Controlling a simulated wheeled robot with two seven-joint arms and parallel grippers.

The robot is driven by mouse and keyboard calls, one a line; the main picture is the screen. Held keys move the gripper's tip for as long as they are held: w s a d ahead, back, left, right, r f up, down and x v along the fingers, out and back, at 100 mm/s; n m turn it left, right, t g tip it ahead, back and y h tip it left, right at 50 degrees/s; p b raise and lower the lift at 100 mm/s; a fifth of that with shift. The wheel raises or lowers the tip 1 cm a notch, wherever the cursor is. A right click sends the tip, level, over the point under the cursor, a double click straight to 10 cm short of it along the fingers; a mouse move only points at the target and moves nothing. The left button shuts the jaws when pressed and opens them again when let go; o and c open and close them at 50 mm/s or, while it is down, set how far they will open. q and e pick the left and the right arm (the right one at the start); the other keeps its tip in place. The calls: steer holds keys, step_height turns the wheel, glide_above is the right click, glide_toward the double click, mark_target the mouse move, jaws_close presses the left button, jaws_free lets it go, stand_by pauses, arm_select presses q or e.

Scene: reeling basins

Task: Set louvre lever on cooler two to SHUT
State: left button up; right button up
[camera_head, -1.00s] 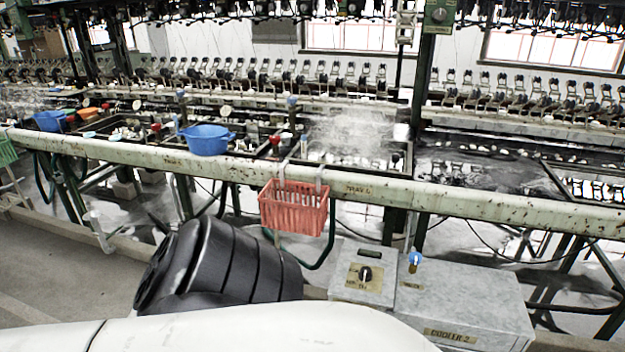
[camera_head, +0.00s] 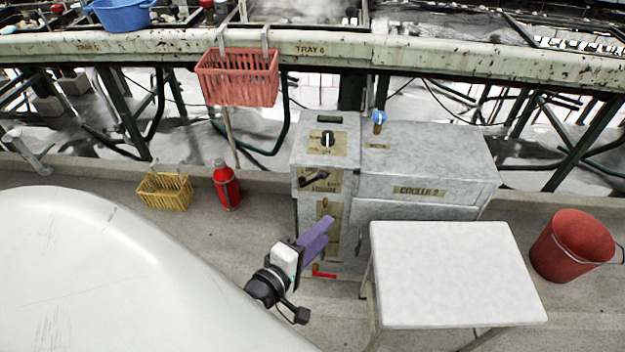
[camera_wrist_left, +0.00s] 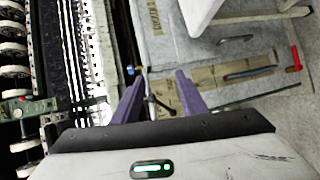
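Cooler two is the grey metal box labelled COOLER 2 (camera_head: 450,160), in the middle of the head view. A small dark lever (camera_head: 314,180), which I take as the louvre lever, sits on a tan plate on its front left; it slants up to the right. The plate's lettering is too small to read surely. My left gripper (camera_head: 317,236), with purple fingers, is below the lever in front of the cooler. In the left wrist view its fingers (camera_wrist_left: 157,95) are apart, with a dark lever-like part showing between them; contact cannot be told. My right gripper is out of view.
A white stool (camera_head: 455,270) stands close at right, with a red bucket (camera_head: 572,245) beyond. A yellow basket (camera_head: 165,190) and red flask (camera_head: 227,186) stand left. A red basket (camera_head: 238,78) hangs above.

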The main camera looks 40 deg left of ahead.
mark_target(318, 178)
arm_select(q)
steer(key=w+a+n+y+b, duration=0.1)
steer(key=w+a+n, duration=0.2)
steer(key=w+n, duration=0.1)
steer(key=w+a+n+t+y+b, duration=0.1)
steer(key=w+a+n+y+b, duration=0.1)
steer(key=w+a+n, duration=0.2)
steer(key=w+a+n+t+y+b, duration=0.1)
steer(key=w+a+n, duration=0.2)
steer(key=w, duration=0.1)
steer(key=shift+w+a+f+n+y+b, duration=0.1)
steer(key=shift+a+f+n+y+b, duration=0.2)
steer(key=shift+a+n+y+b, duration=0.1)
steer(key=shift+w, duration=0.3)
jaws_close()
